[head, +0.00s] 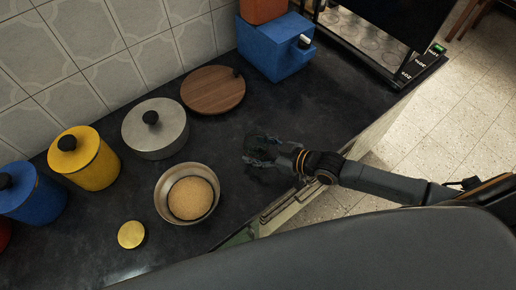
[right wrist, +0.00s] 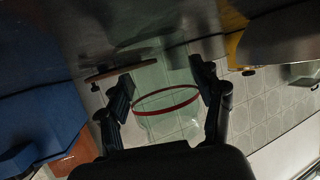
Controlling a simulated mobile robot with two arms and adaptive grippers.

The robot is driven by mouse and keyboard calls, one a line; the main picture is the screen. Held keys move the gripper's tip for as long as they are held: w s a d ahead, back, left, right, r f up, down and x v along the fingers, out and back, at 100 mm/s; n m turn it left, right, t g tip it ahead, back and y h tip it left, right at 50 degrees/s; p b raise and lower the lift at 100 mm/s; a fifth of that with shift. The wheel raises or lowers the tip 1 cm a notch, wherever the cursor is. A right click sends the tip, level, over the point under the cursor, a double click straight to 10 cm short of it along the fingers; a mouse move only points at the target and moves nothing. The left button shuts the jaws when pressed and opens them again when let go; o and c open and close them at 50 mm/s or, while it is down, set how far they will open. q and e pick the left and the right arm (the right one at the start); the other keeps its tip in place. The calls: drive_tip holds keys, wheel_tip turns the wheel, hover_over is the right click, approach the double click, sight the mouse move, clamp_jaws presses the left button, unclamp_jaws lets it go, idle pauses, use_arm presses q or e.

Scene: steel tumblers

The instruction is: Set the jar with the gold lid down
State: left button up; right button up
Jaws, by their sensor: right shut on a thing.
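My right gripper (head: 262,150) reaches in from the right over the dark counter. In the right wrist view, my right gripper (right wrist: 163,92) has its two fingers on either side of a clear glass vessel (right wrist: 160,127) with a red ring around it, and it is shut on this vessel. No gold lid shows on the held vessel. In the head view the glass is hard to make out. A round gold lid (head: 131,234) shows from above near the front left of the counter; whether a jar is under it cannot be told. My left gripper is not in view.
A metal bowl with tan contents (head: 163,194), a steel pot (head: 155,150), yellow canister (head: 97,170) and blue canister (head: 40,203) stand to the left. A wooden board (head: 213,90) and blue box (head: 270,55) are behind.

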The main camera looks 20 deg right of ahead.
drive_tip(key=shift+r, duration=0.1)
drive_tip(key=o, duration=1.6)
drive_tip(key=shift+o, duration=0.2)
drive_tip(key=shift+s+d, duration=0.15)
drive_tip(key=v, duration=1.1)
drive_tip(key=shift+s+d+r, duration=0.15)
drive_tip(key=shift+s, duration=0.1)
